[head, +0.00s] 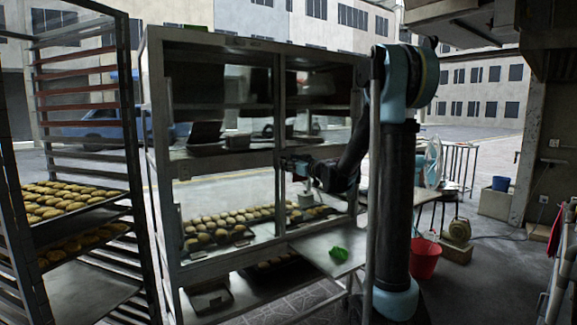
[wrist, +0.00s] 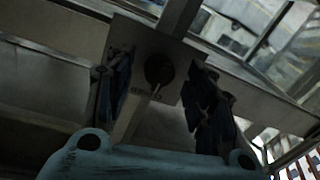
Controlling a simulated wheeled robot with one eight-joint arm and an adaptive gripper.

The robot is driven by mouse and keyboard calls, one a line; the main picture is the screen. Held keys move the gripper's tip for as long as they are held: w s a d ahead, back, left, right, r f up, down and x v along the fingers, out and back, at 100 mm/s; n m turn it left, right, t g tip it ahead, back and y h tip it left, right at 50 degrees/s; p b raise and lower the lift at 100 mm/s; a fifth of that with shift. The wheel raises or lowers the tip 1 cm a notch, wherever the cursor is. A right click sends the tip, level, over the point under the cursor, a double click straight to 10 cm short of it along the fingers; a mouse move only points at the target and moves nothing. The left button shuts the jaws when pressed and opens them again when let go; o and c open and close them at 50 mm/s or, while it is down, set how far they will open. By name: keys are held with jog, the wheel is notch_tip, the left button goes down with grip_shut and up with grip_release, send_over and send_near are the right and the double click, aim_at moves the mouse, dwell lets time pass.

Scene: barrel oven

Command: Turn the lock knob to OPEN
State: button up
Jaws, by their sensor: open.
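The lock knob (wrist: 159,68) is a dark round disc on a grey plate (wrist: 134,40), with a thin pale pointer below it that slants slightly left. Small lettering on the plate beside the pointer is too small to read. My gripper (wrist: 160,95) is open in the wrist view, with one dark finger to the left of the knob and one to the right. Neither finger visibly touches it; the depth between them and the knob is hard to tell. In the head view my gripper (head: 298,168) is at the middle post of the glass cabinet (head: 280,100), and the knob cannot be made out.
The cabinet holds trays of buns (head: 225,228). A metal shelf (head: 318,250) with a green item (head: 339,253) sticks out below my gripper. A bun rack (head: 130,130) stands left. A red bucket (head: 425,258) and a table (head: 440,190) stand right. Floor between is open.

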jog(key=shift+w+a, duration=0.25)
jog(key=shift+w, duration=0.1)
jog(key=c, duration=1.1)
jog(key=shift+o, duration=0.2)
jog(key=shift+m, duration=0.4)
jog(key=shift+s+a+m+t+h, duration=0.15)
jog(key=shift+m+t, duration=0.3)
jog(key=shift+m, duration=4)
jog(key=shift+s+d+m+t+h, duration=0.1)
jog(key=shift+m+t+h, duration=0.25)
jog(key=shift+m, duration=4.1)
jog(key=shift+m, duration=0.3)
